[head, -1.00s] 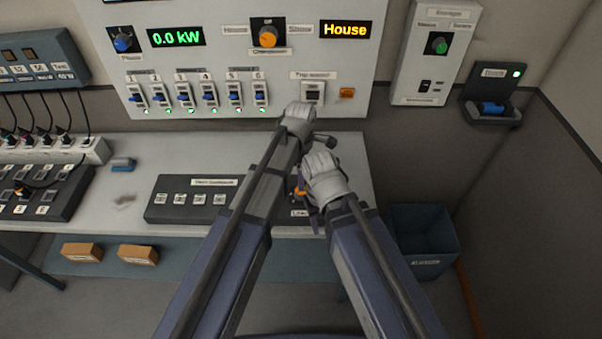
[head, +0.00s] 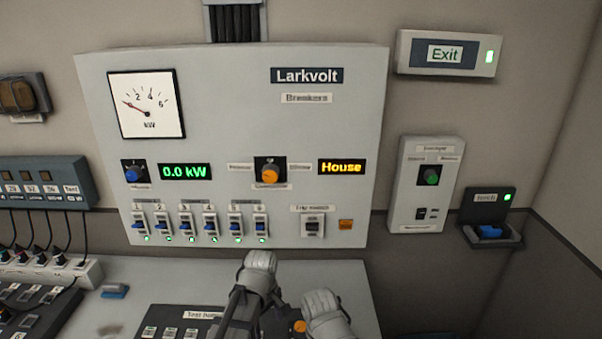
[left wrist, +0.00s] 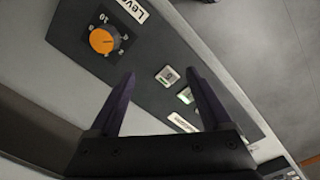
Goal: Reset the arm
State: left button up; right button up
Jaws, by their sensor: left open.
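My left arm (head: 258,272) stands over the bench in front of the wall panel. Its open, empty gripper (left wrist: 158,76) shows in the left wrist view, with the fingers apart above the test console (left wrist: 150,68). An orange level knob (left wrist: 103,41) and square buttons (left wrist: 168,76) lie beyond the fingertips, apart from them as far as I can see. My right arm (head: 325,308) is beside the left one at the lower edge of the head view; its fingers cannot be made out. The console (head: 165,315) is partly cut off by the frame.
The Larkvolt panel (head: 225,115) bears several breaker switches (head: 184,225), a 0.0 kW display (head: 185,171), a House display (head: 342,167) and an orange selector (head: 270,172). To its right are an Exit sign (head: 448,54), a small control box (head: 415,205) and a torch holder (head: 490,212).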

pick_arm(q)
jog(key=s+a+m, duration=0.7)
jog(key=a+m, duration=0.1)
jog(key=m, duration=0.2)
jog(key=s+d+m+y, duration=0.1)
jog(key=s+d+m, duration=0.2)
jog(key=d, duration=0.8)
jog(key=shift+s+m+g, duration=0.3)
jog(key=shift+s, duration=0.95)
jog(key=shift+r, duration=0.1)
jog(key=shift+c, duration=0.2)
